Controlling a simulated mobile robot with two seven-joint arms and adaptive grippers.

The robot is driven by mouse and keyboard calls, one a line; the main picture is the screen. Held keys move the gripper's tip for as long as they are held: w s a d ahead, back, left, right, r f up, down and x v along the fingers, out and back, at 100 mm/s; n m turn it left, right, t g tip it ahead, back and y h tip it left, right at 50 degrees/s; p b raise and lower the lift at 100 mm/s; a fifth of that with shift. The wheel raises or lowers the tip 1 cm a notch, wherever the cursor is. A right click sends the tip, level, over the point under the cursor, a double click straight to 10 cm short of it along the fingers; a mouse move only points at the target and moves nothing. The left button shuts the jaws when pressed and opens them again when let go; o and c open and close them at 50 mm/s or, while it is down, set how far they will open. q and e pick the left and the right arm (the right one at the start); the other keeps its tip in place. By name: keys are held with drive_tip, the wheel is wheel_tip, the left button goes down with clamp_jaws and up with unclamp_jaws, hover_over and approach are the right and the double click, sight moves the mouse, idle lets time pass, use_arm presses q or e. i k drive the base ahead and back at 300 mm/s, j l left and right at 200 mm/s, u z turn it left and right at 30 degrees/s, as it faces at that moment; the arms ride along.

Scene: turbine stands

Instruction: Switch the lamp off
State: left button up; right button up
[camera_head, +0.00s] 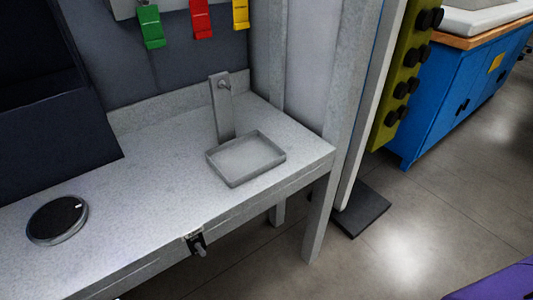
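No lamp can be made out for certain in the head view. A small dark fitting with a silver knob or lever (197,244) is fixed to the front edge of the grey bench (150,165); I cannot tell whether it is a switch or its position. A round black disc with a grey rim (57,220) lies on the bench at the left. Green (150,27), red (201,18) and yellow (240,14) levers or hooks hang on the back wall. Neither of my grippers is in view.
A shallow grey tray (246,158) with an upright plate (222,108) behind it stands near the bench's right end. A dark panel (60,140) stands at the back left. A blue cabinet (450,100) is beyond the olive post (405,75).

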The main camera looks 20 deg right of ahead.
sight(202, 252)
drive_tip(key=j+z, duration=0.65)
drive_tip(key=j, duration=0.25)
drive_tip(key=j+z, duration=0.35)
drive_tip(key=k+l+u, duration=0.1)
drive_tip(key=l+u, duration=0.2)
